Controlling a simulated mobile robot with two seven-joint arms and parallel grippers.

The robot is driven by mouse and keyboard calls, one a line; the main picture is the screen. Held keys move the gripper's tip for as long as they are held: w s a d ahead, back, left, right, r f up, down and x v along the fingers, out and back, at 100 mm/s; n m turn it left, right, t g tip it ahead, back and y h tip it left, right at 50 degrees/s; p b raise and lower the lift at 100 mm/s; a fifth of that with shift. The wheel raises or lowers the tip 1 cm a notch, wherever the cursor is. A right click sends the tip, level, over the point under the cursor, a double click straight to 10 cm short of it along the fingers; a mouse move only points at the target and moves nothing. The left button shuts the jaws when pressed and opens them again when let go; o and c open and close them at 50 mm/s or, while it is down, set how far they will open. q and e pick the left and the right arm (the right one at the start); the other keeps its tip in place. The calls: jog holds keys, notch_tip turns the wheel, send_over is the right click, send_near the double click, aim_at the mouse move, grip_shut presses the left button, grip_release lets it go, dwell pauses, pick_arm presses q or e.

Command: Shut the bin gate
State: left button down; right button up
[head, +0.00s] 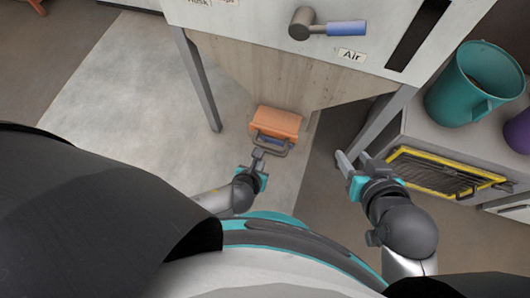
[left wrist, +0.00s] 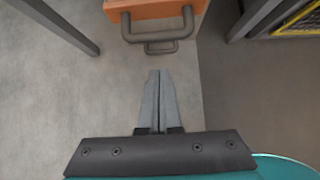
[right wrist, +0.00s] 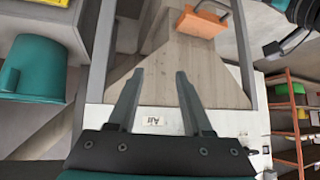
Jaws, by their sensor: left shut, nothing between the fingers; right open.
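The bin gate is an orange block (head: 276,121) with a dark bar handle (head: 270,146), at the bottom of the wooden hopper (head: 270,75). In the left wrist view, the orange gate (left wrist: 150,8) and its handle (left wrist: 160,30) are at the top. My left gripper (head: 258,155) is shut and empty, its tips close to the handle; in the left wrist view a gap shows between them. My right gripper (head: 350,160) is open and empty, to the right of the gate. The right wrist view shows the gate (right wrist: 202,22) beyond the open fingers (right wrist: 155,80).
A white panel (head: 250,18) above has a blue-handled lever (head: 330,28) and an "Air" label (head: 352,56). Grey legs (head: 197,80) flank the hopper. A teal bucket (head: 460,95) and a yellow-framed grille (head: 440,172) are on the right. The floor (head: 120,110) at left is clear.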

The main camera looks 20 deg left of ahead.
pick_arm(q)
jog(key=shift+w+d+f+b, duration=0.1)
jog(key=shift+w+f+b, duration=0.2)
jog(key=shift+w+b, duration=0.35)
jog(key=shift+w+a+f+b, duration=0.1)
jog(key=shift+w+f+b, duration=0.25)
jog(key=shift+w, duration=0.65)
jog(key=shift+w+d+f+b, duration=0.1)
jog(key=shift+w+f+b, duration=0.3)
jog(key=shift+w, duration=0.4)
pick_arm(e)
jog(key=shift+w+a+r+t+y, duration=0.2)
jog(key=shift+a+r+t+y, duration=0.25)
jog(key=shift+a+t, duration=0.45)
jog(key=shift+w+a+r+t+y, duration=0.25)
jog(key=shift+a+t+y, duration=0.35)
jog(key=shift+a+t, duration=0.3)
jog(key=shift+w+a+r+t+y, duration=0.2)
jog(key=shift+a+r+t+y, duration=0.25)
jog(key=shift+a+t, duration=0.45)
pick_arm(q)
jog(key=shift+r, duration=0.1)
pick_arm(e)
jog(key=shift+d+f, duration=0.1)
